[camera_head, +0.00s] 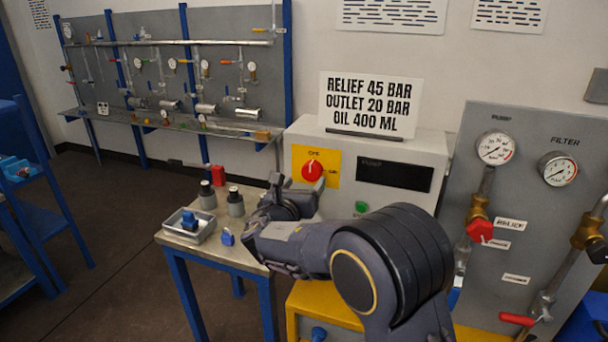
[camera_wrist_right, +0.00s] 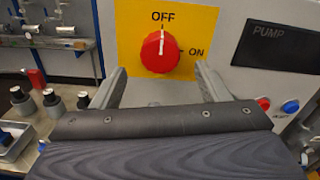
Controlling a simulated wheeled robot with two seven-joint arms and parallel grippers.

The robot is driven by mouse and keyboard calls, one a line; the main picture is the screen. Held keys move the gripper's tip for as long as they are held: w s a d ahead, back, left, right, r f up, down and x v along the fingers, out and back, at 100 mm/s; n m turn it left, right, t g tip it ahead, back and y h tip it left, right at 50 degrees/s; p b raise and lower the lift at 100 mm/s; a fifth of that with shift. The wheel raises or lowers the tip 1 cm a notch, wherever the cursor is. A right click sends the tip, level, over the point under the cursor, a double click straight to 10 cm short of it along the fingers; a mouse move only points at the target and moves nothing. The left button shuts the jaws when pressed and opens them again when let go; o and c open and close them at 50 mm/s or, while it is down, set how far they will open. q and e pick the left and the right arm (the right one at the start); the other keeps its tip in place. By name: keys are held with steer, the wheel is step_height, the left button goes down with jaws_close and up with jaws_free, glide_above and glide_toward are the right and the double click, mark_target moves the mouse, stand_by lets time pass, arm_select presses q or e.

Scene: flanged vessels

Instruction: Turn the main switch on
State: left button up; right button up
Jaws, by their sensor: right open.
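The main switch is a round red knob (camera_head: 312,171) on a yellow plate (camera_head: 332,163) at the left of the white pump cabinet. In the right wrist view the red knob (camera_wrist_right: 160,52) has its white mark pointing up at OFF; ON is marked to its right. My right gripper (camera_head: 298,190) is in front of and slightly below the knob. In the right wrist view its two open fingers (camera_wrist_right: 161,75) stand either side below the knob, with nothing between them. Contact with the knob does not show. My left gripper is in neither view.
The cabinet also bears a dark PUMP display (camera_head: 395,174) and a green button (camera_head: 361,207). A small table (camera_head: 245,252) at the left holds a metal tray (camera_head: 190,228) and dark-capped bottles. A gauge panel (camera_head: 530,190) with red-handled valves stands at right.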

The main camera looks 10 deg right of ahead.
mark_target(310, 176)
steer(key=shift+p+x, duration=0.35)
steer(key=shift+x, duration=1.5)
steer(key=shift+f, duration=0.1)
steer(key=c, duration=1)
